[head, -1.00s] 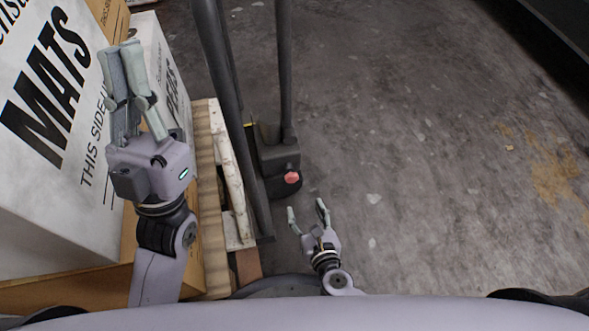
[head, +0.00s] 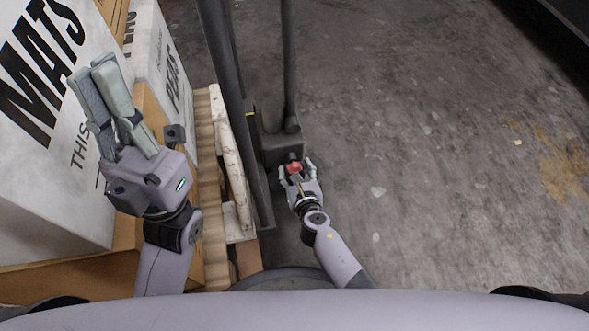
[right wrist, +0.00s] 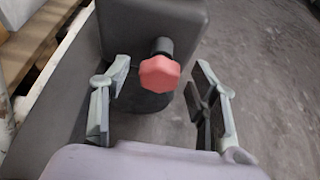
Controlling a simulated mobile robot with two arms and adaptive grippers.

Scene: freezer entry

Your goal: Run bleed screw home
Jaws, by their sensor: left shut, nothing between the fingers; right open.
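The bleed screw has a red faceted knob (head: 294,167) on a dark stem. It sticks out from the dark grey pump block (head: 281,148) at the foot of the upright handle. In the right wrist view the red knob (right wrist: 160,73) lies between and beyond the fingertips. My right gripper (head: 297,168) is open around the knob's near side; in the right wrist view (right wrist: 160,80) gaps show on both sides, so neither finger appears to touch it. My left gripper (head: 91,70) is shut and empty, raised in front of the white cartons.
White cartons marked MATS (head: 40,60) and PEAS (head: 160,60) stand on a wooden pallet (head: 229,165) at the left. Dark handle bars (head: 289,65) rise from the pump block. Open concrete floor (head: 430,190) lies to the right.

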